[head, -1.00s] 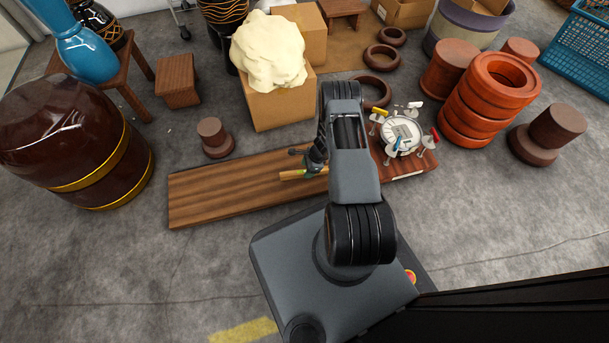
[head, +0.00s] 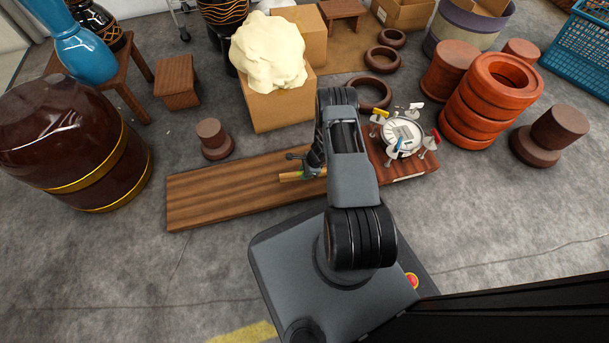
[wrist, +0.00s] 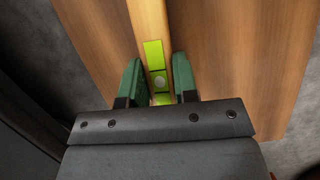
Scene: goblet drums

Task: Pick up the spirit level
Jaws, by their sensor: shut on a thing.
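The spirit level is a light wooden bar with a yellow-green vial window. In the wrist view the spirit level (wrist: 150,25) runs up from between the two green fingers of my gripper (wrist: 158,82), which is shut on it around the vial. In the head view one end of the spirit level (head: 290,177) sticks out to the left of my gripper (head: 314,172), and my arm hides the rest. The level is over the brown wooden board (head: 220,195); I cannot tell whether it touches the board.
A drum-like instrument with clamps (head: 403,136) stands on the board's right end. Stacked orange rings (head: 490,100) are to the right. A cardboard box (head: 283,105) with a cream lump stands behind the board. A small brown spool (head: 213,140) is behind its left part. Floor in front is clear.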

